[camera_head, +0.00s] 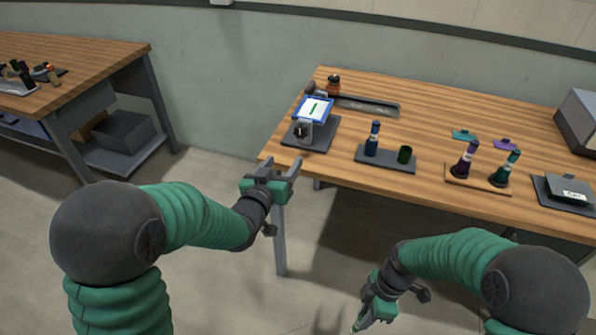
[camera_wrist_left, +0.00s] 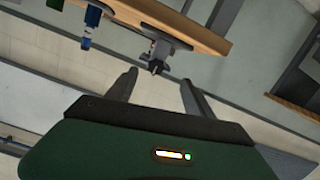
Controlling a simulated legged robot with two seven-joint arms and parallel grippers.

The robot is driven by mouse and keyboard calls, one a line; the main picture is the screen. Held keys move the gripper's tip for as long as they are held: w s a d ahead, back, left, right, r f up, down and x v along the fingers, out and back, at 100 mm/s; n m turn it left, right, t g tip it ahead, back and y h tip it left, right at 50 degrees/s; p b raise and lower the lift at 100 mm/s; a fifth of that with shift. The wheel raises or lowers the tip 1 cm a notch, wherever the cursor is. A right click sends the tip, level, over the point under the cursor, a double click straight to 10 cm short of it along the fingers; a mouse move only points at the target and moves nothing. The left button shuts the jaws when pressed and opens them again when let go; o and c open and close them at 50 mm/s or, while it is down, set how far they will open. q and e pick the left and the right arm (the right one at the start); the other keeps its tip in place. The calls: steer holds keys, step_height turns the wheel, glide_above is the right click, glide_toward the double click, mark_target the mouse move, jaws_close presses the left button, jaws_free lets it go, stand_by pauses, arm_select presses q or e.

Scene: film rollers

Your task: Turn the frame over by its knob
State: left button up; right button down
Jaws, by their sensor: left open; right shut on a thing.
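A blue-rimmed frame (camera_head: 315,108) with a white sheet and a green mark sits tilted on a stand with a dark base (camera_head: 318,142), near the table's left corner. A dark round knob (camera_head: 300,130) is on the stand's near side. In the left wrist view the knob (camera_wrist_left: 155,67) shows beyond my fingers, apart from them. My left gripper (camera_head: 272,170) is open and empty, in front of the table's left edge and nearer than the stand. My right gripper (camera_head: 364,318) is low at the bottom, away from the table, shut on a small green thing that is hard to make out.
Purple (camera_head: 465,160) and teal (camera_head: 505,168) rollers stand further right.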

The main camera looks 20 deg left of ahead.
mark_target(299, 134)
steer(key=shift+n, duration=0.8)
steer(key=b+x, duration=0.1)
steer(key=x, duration=0.3)
steer(key=shift+w+a+f, duration=0.1)
steer(key=shift+f, duration=0.1)
steer(key=shift+f+n+b, duration=0.3)
steer(key=shift+f, duration=0.05)
arm_select(q)
steer(key=shift+t, duration=0.9)
steer(key=w+b, duration=0.1)
steer(key=w, duration=1)
steer(key=shift+w+d+f, duration=0.1)
steer(key=shift+w+f, duration=0.05)
steer(key=shift+w, duration=0.25)
arm_select(e)
steer(key=shift+s+a+f+h, duration=0.2)
steer(key=shift+f+h, duration=0.1)
steer(key=shift+f, duration=0.3)
arm_select(q)
steer(key=shift+w+d, duration=0.1)
steer(key=shift+w, duration=0.45)
arm_select(e)
steer(key=shift+d, duration=0.1)
arm_select(q)
jaws_close()
